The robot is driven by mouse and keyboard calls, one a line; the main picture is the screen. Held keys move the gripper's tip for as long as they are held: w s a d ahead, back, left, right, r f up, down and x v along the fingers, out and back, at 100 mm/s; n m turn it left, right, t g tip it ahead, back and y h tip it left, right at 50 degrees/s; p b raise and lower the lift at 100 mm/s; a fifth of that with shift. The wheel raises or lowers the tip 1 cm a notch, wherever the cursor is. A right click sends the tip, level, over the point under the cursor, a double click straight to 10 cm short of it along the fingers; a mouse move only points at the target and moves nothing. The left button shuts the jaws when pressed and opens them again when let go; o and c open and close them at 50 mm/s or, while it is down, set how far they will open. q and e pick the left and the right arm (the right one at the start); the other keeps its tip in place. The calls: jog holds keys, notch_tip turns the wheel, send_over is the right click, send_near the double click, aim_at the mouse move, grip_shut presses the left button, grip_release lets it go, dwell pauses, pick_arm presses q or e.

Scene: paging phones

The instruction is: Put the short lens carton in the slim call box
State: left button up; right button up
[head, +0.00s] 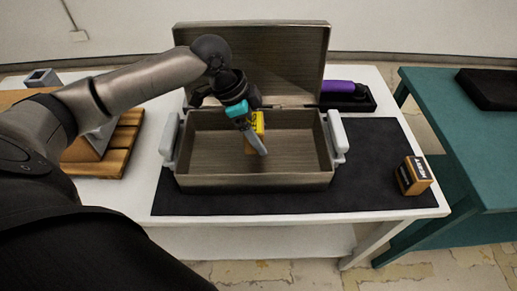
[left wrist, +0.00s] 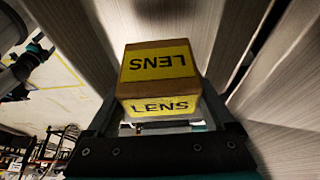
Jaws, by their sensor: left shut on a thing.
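The lens carton (head: 259,123) is small, brown and yellow, and partly hidden by my gripper in the head view. In the left wrist view the carton (left wrist: 158,72) shows the word LENS on two faces and sits between the fingers. My left gripper (head: 256,140) points down and is shut on it. The call box (head: 255,183) is a brown-grey open case with its lid raised at the back and pale handles at both ends. The gripper and carton are over its empty-looking interior; I cannot tell their exact height. My right gripper is out of view.
The box stands on a dark mat (head: 392,172) on a white table. A small dark-labelled carton (head: 413,175) stands at the mat's right. A purple item (head: 338,86) lies in a black tray behind. A wooden stand is at left, a teal table (head: 455,135) at right.

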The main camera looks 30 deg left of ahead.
aim_at(258, 157)
pick_arm(q)
notch_tip(258, 157, down, 6)
jog(key=shift+r+b, duration=0.15)
jog(key=shift+b, duration=0.7)
jog(key=o, duration=1.1)
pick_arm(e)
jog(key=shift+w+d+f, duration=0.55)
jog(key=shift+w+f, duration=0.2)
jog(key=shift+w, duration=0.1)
